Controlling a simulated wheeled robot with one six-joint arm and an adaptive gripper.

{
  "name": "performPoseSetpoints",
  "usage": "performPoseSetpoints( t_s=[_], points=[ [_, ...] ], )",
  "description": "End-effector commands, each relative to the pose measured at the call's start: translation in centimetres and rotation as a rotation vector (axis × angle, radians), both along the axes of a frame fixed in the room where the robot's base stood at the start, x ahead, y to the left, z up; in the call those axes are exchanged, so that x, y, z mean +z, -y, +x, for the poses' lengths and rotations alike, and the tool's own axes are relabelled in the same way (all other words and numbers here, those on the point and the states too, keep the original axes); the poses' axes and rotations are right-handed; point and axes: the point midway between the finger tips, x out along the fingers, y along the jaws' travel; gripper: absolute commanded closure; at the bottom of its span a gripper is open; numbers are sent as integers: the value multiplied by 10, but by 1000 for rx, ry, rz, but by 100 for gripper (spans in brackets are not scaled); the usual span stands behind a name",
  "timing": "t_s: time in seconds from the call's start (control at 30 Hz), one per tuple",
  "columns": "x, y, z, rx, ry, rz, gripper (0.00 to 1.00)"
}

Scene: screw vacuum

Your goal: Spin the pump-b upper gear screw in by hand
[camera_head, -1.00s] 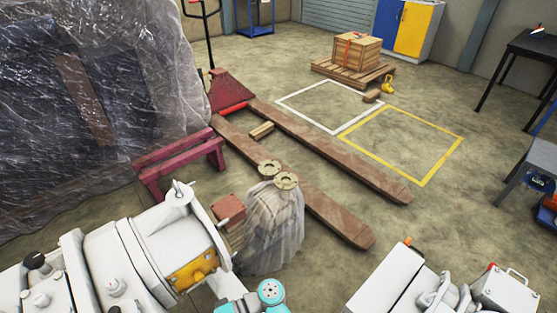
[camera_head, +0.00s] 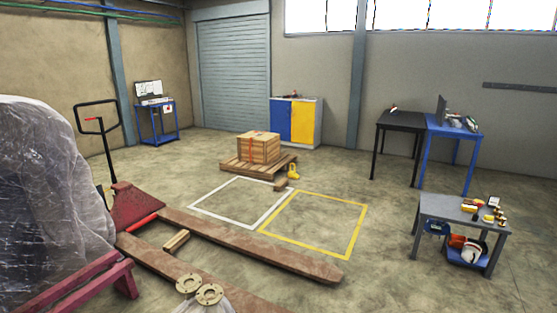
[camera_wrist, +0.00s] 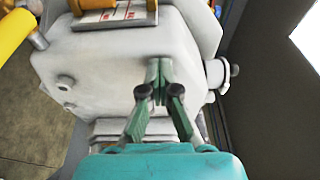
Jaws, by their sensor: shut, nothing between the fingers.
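In the wrist view, my gripper (camera_wrist: 158,70) has its green fingers drawn together at the tips, with nothing seen between them. The fingers lie in front of a pale grey machine casing (camera_wrist: 100,65), likely part of a pump; I cannot tell whether they touch it. A dark-tipped bolt-like part (camera_wrist: 225,71) sticks out from the casing's right side. I cannot make out which part is the pump-b upper gear screw. The head view shows neither my gripper nor the pump.
A yellow cylinder (camera_wrist: 14,34) and an orange-yellow part (camera_wrist: 92,5) are at the wrist view's top left. In the head view, a pallet jack (camera_head: 138,205) and a wrapped load (camera_head: 45,190) stand at left. A grey cart (camera_head: 460,215) stands right. Marked floor (camera_head: 315,222) is clear.

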Motion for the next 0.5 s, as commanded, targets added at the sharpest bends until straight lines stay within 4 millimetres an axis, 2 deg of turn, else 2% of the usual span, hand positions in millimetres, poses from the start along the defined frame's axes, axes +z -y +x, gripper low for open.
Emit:
performPoseSetpoints(
  t_s=[0.5],
  points=[
    [12,1,0,0,1,1,100]
  ],
)
